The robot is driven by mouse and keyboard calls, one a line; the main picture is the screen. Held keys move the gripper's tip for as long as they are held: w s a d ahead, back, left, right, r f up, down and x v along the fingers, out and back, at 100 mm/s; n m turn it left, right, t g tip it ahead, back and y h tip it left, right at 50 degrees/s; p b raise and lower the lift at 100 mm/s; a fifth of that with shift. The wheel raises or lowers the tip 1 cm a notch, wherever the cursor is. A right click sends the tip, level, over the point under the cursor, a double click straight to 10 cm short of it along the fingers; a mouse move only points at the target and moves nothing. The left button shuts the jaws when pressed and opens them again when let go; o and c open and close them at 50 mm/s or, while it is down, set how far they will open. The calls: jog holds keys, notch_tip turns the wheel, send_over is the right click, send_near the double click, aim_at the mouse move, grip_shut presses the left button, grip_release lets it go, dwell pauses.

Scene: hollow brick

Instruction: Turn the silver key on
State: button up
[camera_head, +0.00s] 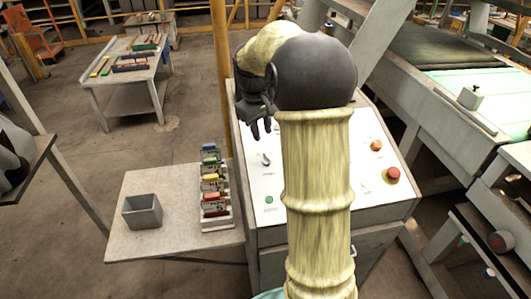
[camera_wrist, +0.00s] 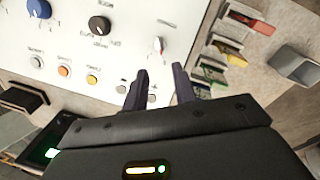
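In the head view a small silver key-like piece (camera_head: 266,160) stands on the left part of the white control panel (camera_head: 253,181). My gripper (camera_head: 260,128) hangs above the panel's upper left, close to the key in the picture. In the wrist view my gripper (camera_wrist: 162,80) has its two dark fingers apart, with nothing held between them. My arm hides the middle of the panel in the head view.
A green button (camera_head: 269,200), an orange button (camera_head: 376,146) and a red knob (camera_head: 392,175) are on the panel. Blue (camera_wrist: 38,8) and black (camera_wrist: 99,25) knobs show in the wrist view. A rack of coloured pieces (camera_head: 218,213) and a grey bin (camera_head: 142,211) stand left.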

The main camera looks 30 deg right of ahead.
aim_at(266, 156)
jog(key=f, duration=0.3)
jog(key=d+f+p, duration=0.1)
jog(key=f, duration=0.6)
jog(key=shift+w+d+f, duration=0.1)
jog(key=shift+w+d, duration=0.05)
jog(key=shift+d, duration=0.05)
grip_shut()
